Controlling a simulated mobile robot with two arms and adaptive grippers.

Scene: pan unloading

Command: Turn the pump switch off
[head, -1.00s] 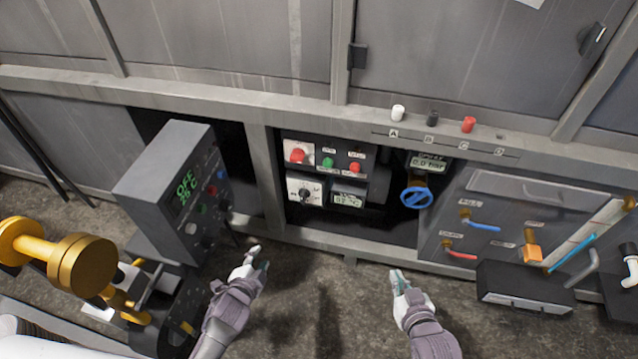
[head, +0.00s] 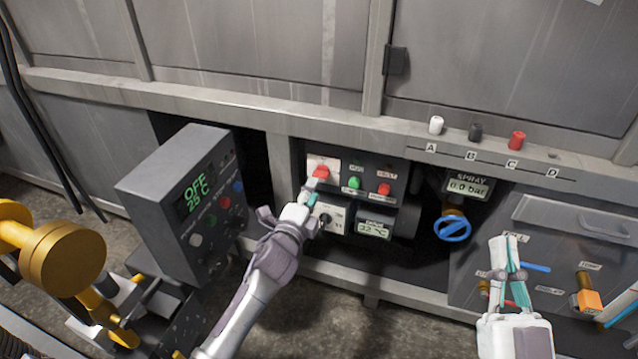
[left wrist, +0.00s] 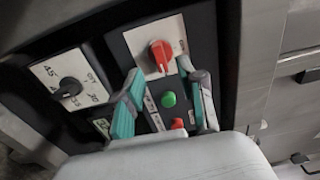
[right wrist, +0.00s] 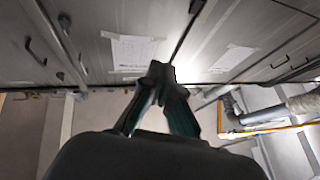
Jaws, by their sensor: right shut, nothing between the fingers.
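A red rotary switch (head: 320,172) on a white plate is at the upper left of the control panel. It also shows in the left wrist view (left wrist: 161,52); I cannot read its label. My left gripper (head: 313,190) is at the panel just below this switch. In the left wrist view (left wrist: 162,72) its fingers are open and spread, with the red switch just beyond the gap between their tips. I cannot tell if a finger touches it. My right gripper (head: 505,240) is shut and empty, raised in front of the right-hand panel; it also shows in the right wrist view (right wrist: 160,68).
Beside the switch are a green button (head: 354,183) and a red button (head: 385,189), with a black dial (head: 325,219) and small display (head: 374,229) below. A blue valve handle (head: 453,229) is to the right. A grey control box (head: 160,190) reading OFF stands left.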

